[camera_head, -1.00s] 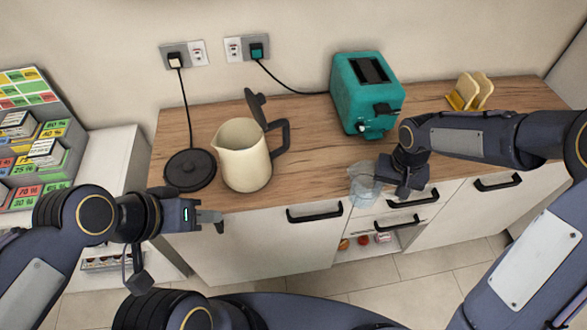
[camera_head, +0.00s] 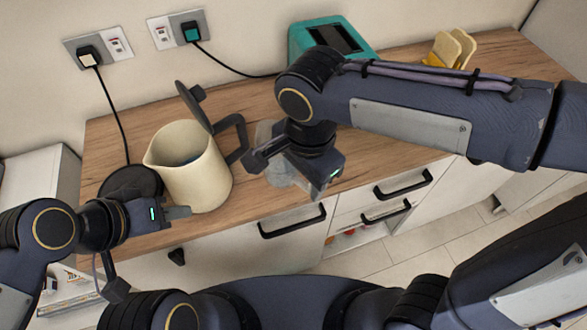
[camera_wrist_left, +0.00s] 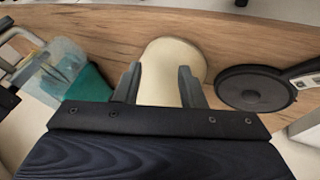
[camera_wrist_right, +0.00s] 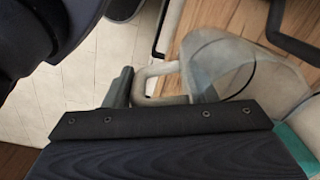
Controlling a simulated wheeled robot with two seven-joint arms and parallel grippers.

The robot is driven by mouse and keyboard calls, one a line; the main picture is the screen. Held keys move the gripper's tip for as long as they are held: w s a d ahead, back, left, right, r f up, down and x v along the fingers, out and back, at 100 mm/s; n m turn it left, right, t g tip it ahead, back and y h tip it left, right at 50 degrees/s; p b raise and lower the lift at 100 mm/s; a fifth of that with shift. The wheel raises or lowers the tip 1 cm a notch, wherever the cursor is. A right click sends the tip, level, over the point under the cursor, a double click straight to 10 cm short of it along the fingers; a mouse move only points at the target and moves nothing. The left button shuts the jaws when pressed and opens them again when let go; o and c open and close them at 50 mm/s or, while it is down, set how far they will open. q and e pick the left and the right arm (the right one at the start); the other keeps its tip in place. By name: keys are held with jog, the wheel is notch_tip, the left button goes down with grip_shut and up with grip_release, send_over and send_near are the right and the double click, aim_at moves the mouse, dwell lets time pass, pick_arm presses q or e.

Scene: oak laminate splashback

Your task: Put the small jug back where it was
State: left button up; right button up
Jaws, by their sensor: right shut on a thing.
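The small jug is clear and see-through. In the head view it (camera_head: 284,180) is partly hidden behind my right gripper (camera_head: 264,156), near the counter's front edge. In the right wrist view the jug's handle (camera_wrist_right: 152,72) is between the fingers and its round body (camera_wrist_right: 238,72) lies beyond them. My right gripper is shut on that handle. The jug also shows in the left wrist view (camera_wrist_left: 62,68). I cannot tell what is in it. My left gripper (camera_head: 180,212) is open and empty, in front of the cream kettle (camera_head: 198,180).
The kettle stands with its dark lid (camera_head: 192,102) raised, right of its round black base (camera_wrist_left: 255,88). A teal toaster (camera_head: 306,38) and a rack with bread (camera_head: 452,50) stand at the back. Drawers are below the counter; one is partly open. Bare wood shows at the counter's right.

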jog(key=w+f, duration=0.4)
jog(key=w+a+f, duration=0.1)
jog(key=w+f, duration=0.1)
jog(key=shift+w+f, duration=0.25)
jog(key=shift+f, duration=0.75)
jog(key=shift+w+f, duration=0.1)
jog(key=shift+f, duration=0.8)
jog(key=shift+f, duration=0.2)
jog(key=o, duration=1.4)
jog(key=shift+r, duration=0.1)
